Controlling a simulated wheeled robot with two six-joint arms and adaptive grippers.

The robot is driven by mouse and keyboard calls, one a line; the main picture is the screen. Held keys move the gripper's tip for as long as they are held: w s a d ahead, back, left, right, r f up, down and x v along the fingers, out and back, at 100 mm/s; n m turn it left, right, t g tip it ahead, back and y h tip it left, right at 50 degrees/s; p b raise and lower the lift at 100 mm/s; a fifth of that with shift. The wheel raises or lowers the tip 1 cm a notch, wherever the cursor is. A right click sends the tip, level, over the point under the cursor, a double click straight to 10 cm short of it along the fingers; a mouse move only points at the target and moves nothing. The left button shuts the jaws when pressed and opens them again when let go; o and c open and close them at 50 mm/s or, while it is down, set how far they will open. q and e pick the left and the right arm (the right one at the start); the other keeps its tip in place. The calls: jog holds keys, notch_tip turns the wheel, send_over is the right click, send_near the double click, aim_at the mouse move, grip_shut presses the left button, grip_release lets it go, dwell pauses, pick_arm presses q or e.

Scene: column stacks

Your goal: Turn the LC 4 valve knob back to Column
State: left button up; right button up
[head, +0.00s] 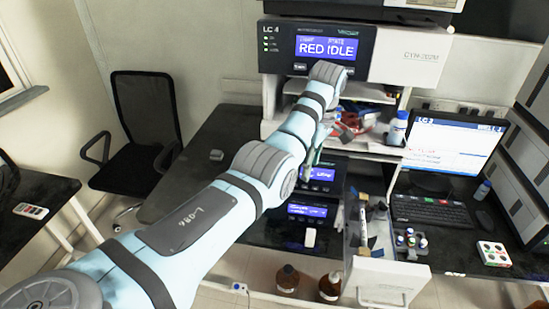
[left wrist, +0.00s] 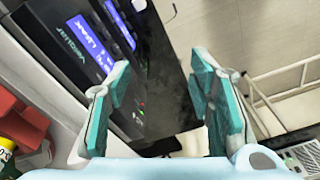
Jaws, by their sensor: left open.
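The LC 4 unit (head: 283,50) stands at the top of the stack in the head view, its screen (head: 327,48) reading "RED IDLE". I cannot make out the LC 4 valve knob in either view. My left arm reaches across the head view to the stack below this unit. My left gripper (head: 312,158) is small and partly hidden behind its own arm there. In the left wrist view my left gripper (left wrist: 160,78) has its two teal fingers wide apart, with nothing between them. Dark modules with blue displays (left wrist: 92,40) lie beyond the left finger.
Lower modules with lit displays (head: 307,210) stand below the gripper. An open compartment with small vials (head: 410,238) is at their right. A monitor (head: 452,148) and keyboard (head: 435,211) stand farther right. Brown bottles (head: 330,286) are at the front. The dark bench (head: 205,180) is mostly clear at left.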

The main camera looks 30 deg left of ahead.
pick_arm(q)
jog(key=s+a+n, duration=0.1)
jog(key=a, duration=0.7)
jog(key=shift+s+a+n, duration=0.2)
jog(key=shift+s+n, duration=0.1)
jog(key=shift+w+d, duration=0.1)
